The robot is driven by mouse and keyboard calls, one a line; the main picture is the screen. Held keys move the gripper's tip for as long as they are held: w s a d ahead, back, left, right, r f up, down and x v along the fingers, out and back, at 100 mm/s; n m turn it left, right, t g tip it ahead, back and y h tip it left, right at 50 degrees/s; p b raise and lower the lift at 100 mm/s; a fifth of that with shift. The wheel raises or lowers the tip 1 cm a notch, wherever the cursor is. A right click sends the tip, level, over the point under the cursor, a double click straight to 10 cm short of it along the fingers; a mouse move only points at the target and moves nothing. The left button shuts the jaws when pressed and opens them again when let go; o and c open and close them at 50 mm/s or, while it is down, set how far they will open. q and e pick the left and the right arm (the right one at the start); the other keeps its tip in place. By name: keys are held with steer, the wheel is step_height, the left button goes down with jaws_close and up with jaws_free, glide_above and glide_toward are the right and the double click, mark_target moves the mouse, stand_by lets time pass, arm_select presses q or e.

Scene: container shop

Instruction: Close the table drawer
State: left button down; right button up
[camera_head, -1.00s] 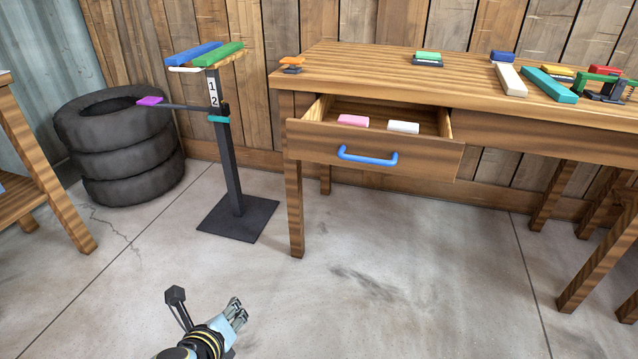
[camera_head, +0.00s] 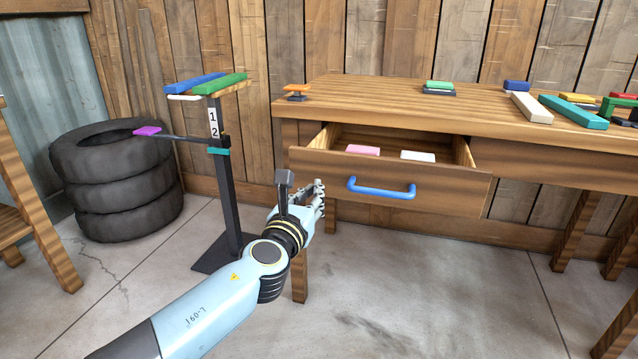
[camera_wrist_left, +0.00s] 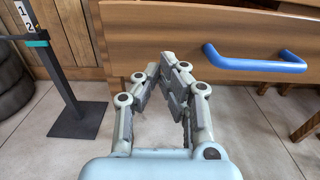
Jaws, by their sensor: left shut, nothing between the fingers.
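The table drawer (camera_head: 450,189) is pulled out of the wooden table (camera_head: 390,97), with its inside showing. Its front carries a blue handle (camera_head: 381,190). A pink block (camera_head: 362,150) and a white block (camera_head: 418,156) lie in it. My left gripper (camera_head: 318,194) is shut and empty, at the lower left of the drawer front. In the left wrist view its fingers (camera_wrist_left: 172,84) are together, left of the blue handle (camera_wrist_left: 254,64) and in front of the drawer front (camera_wrist_left: 150,35). Whether they touch the drawer is not clear. My right gripper is not in view.
A dark stand (camera_head: 228,190) with colored bars is left of the table, beside stacked tires (camera_head: 115,185). Several colored blocks lie on the tabletop, among them a teal bar (camera_head: 573,112). The floor in front of the table (camera_head: 420,290) is clear.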

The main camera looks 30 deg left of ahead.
mark_target(322, 177)
arm_select(q)
steer(key=x, duration=0.4)
steer(key=shift+w+a+f, duration=0.1)
steer(key=shift+w+a, duration=0.05)
steer(key=shift+w, duration=0.2)
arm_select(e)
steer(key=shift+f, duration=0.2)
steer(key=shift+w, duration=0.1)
arm_select(q)
steer(key=shift+w+b, duration=0.1)
steer(key=shift+b, duration=0.2)
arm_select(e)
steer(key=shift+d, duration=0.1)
